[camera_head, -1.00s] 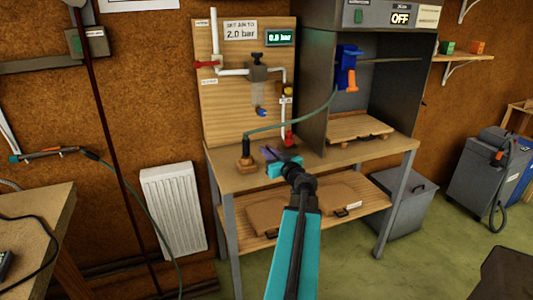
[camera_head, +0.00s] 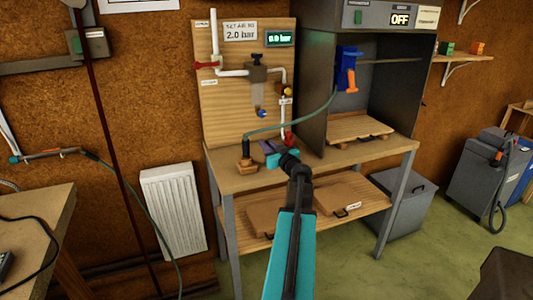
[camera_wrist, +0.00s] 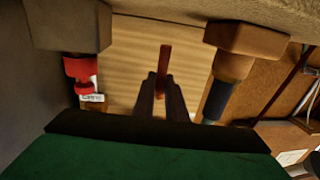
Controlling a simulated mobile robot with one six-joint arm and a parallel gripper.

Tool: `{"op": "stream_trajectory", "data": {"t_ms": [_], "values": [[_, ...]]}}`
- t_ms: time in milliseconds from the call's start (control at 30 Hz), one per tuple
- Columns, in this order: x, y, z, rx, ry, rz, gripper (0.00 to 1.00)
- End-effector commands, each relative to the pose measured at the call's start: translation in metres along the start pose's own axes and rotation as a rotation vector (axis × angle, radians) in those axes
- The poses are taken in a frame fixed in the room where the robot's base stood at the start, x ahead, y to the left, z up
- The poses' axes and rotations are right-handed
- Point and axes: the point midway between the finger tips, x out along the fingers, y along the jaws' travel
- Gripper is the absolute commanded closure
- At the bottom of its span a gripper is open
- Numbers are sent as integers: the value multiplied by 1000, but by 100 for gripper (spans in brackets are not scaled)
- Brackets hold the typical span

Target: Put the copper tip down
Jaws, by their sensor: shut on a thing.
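The copper tip (camera_wrist: 165,62) shows in the wrist view as a slim reddish-brown rod. My gripper (camera_wrist: 162,88) is shut on it, and the rod sticks out past the two dark fingers. The wrist view looks upside down, with the bench top along its upper edge. In the head view my gripper (camera_head: 268,147) is over the back of the workbench (camera_head: 235,181), right of the wooden block with the black handle. The tip cannot be made out there. I cannot tell whether it touches the bench.
The wooden block (camera_head: 246,164) with its black handle and green hose stands close left of my gripper. A grey booth (camera_head: 315,100) rises farther right. The front of the bench is bare.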

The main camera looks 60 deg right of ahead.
Motion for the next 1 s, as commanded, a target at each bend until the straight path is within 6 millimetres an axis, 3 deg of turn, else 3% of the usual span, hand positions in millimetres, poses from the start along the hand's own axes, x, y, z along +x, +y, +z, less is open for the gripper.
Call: {"op": "stream_trajectory", "data": {"t_ms": [167, 500, 967, 1000], "values": [[0, 0, 3, 0, 0, 0, 100], [0, 0, 33, 1, 0, 0, 100], [0, 0, 37, 0, 0, 0, 100], [0, 0, 38, 0, 0, 0, 87]]}}
